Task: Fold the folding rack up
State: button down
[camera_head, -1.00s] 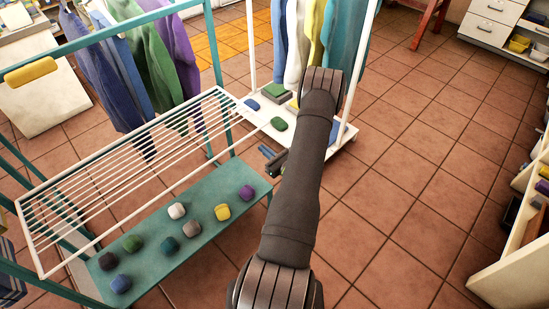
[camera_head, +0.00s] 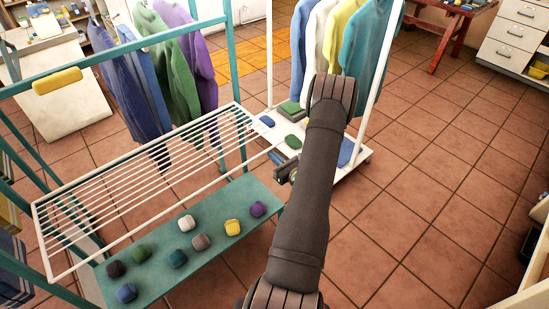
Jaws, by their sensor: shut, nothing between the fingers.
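The folding rack (camera_head: 150,172) is a white wire shelf with parallel bars inside a teal frame. It stands out roughly level and slightly tilted, above a lower teal shelf (camera_head: 215,262). Its right corner lies near my gripper (camera_head: 277,168), which is shut and empty. The gripper is small and dark, partly hidden behind my arm. I cannot tell whether it touches the rack's edge. A yellow roll (camera_head: 57,81) sits on the teal top bar at the left.
Several coloured bundles, such as a yellow one (camera_head: 233,228), lie on the lower shelf. A white garment rail with hanging clothes (camera_head: 357,40) stands behind my arm. White drawers (camera_head: 512,38) are at the upper right. The tiled floor (camera_head: 420,190) at the right is clear.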

jog(key=w+a+r+g+h, duration=0.2)
jog(key=r, duration=0.6)
jog(key=w+a+r+g+h, duration=0.2)
jog(key=r, duration=0.6)
jog(key=w+a+r+g+h, duration=0.2)
jog(key=r, duration=0.6)
jog(key=w+a+r, duration=0.6)
jog(key=w+a, duration=0.3)
jog(key=w+a+r+g+h, duration=0.1)
jog(key=w+a+r, duration=0.6)
jog(key=w+a, duration=0.1)
jog(key=shift+w+a, duration=0.4)
jog(key=shift+w+a+f, duration=0.1)
jog(key=shift+a+f, duration=0.1)
jog(key=shift+f, duration=0.05)
jog(key=shift+d, duration=0.1)
